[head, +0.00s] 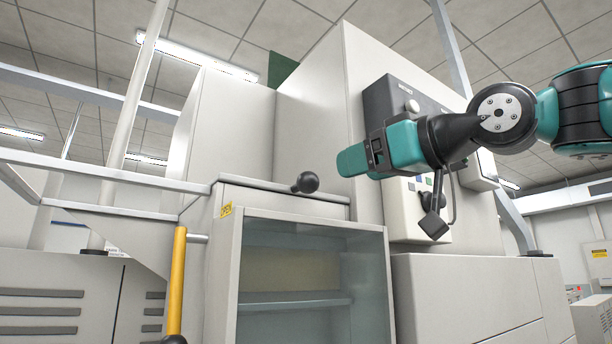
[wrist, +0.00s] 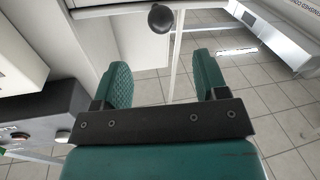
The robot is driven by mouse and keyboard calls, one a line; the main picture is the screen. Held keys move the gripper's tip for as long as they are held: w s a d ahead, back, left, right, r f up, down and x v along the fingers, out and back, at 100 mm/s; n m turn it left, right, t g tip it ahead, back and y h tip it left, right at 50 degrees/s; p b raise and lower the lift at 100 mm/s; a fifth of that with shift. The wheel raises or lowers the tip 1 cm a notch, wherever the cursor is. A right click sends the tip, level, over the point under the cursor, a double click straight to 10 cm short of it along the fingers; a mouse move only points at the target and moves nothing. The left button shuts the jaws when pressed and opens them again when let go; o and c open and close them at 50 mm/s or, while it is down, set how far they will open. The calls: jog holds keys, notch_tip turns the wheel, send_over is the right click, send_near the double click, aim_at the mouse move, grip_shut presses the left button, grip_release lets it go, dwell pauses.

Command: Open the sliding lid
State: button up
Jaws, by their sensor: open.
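The lid (head: 250,184) appears as a pale, dark-edged slab on top of the glass-fronted cabinet; its upper face is mostly hidden from this low angle. A black ball knob (head: 305,182) stands at its edge and also shows at the top of the wrist view (wrist: 161,18). My gripper (head: 352,161) is right of the knob and slightly higher in the head view, apart from it. In the wrist view my gripper (wrist: 164,80) has its two teal fingers spread with nothing between them. The knob lies beyond the fingertips. I cannot tell whether the lid is shut.
The glass front (head: 310,280) shows a shelf inside. A yellow label (head: 226,210) marks its upper left corner. A yellow upright bar (head: 177,280) stands at left. A control panel (head: 418,205) is behind and below my arm. Tiled floor (wrist: 290,120) is clear beneath my gripper.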

aim_at(316, 178)
jog(key=p+x, duration=0.5)
jog(key=x, duration=0.5)
jog(key=shift+w+a+r, duration=0.1)
jog(key=shift+a, duration=0.15)
jog(key=shift+w+a, duration=0.45)
jog(key=shift+w, duration=0.05)
jog(key=c, duration=1.2)
grip_shut()
